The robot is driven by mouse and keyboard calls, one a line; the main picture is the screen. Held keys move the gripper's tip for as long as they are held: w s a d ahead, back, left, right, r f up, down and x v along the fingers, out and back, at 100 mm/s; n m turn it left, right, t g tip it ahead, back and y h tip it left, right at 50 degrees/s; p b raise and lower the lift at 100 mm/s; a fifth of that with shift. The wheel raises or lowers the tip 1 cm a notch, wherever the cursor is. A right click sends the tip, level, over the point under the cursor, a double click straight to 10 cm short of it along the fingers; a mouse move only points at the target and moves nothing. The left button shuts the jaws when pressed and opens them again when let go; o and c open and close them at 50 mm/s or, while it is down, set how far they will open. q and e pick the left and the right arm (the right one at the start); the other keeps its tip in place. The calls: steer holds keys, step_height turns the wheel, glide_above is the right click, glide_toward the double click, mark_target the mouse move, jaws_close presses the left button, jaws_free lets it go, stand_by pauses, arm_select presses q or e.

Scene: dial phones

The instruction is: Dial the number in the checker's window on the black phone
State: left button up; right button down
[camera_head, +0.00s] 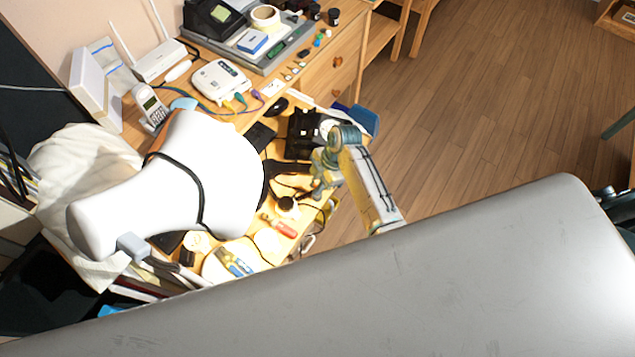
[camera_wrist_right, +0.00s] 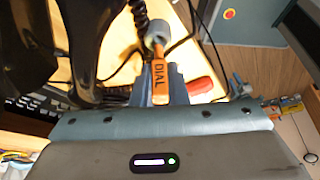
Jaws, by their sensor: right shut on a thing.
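The black phone (camera_head: 303,135) stands on the desk, partly hidden by my right arm. A large black shape fills the upper left of the right wrist view, probably the phone (camera_wrist_right: 100,25). My right gripper (camera_head: 320,182) is over the desk in front of the phone. In the right wrist view, its fingers (camera_wrist_right: 170,88) are shut on an orange dialling stick (camera_wrist_right: 160,78) marked DIAL, with a grey tip. The white device with coloured leads (camera_head: 221,78) may be the checker; its window is too small to read. My left gripper is not visible.
A red-handled tool (camera_head: 280,227) lies on the crowded desk (camera_head: 262,245) with cables and small parts. A white handset (camera_head: 150,105) and a grey tray (camera_head: 262,58) are farther back. My white arm covers the desk's left.

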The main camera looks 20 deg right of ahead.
steer(key=shift+p, duration=0.55)
stand_by(1.1)
steer(key=shift+f+b, duration=0.9)
steer(key=shift+f, duration=0.4)
steer(key=c, duration=1.3)
jaws_free()
steer(key=shift+c, duration=0.2)
steer(key=shift+r, duration=0.1)
steer(key=b+v, duration=0.1)
steer(key=v, duration=0.9)
steer(key=shift+r+b, duration=0.35)
steer(key=shift+b, duration=0.05)
steer(key=shift+d, duration=0.15)
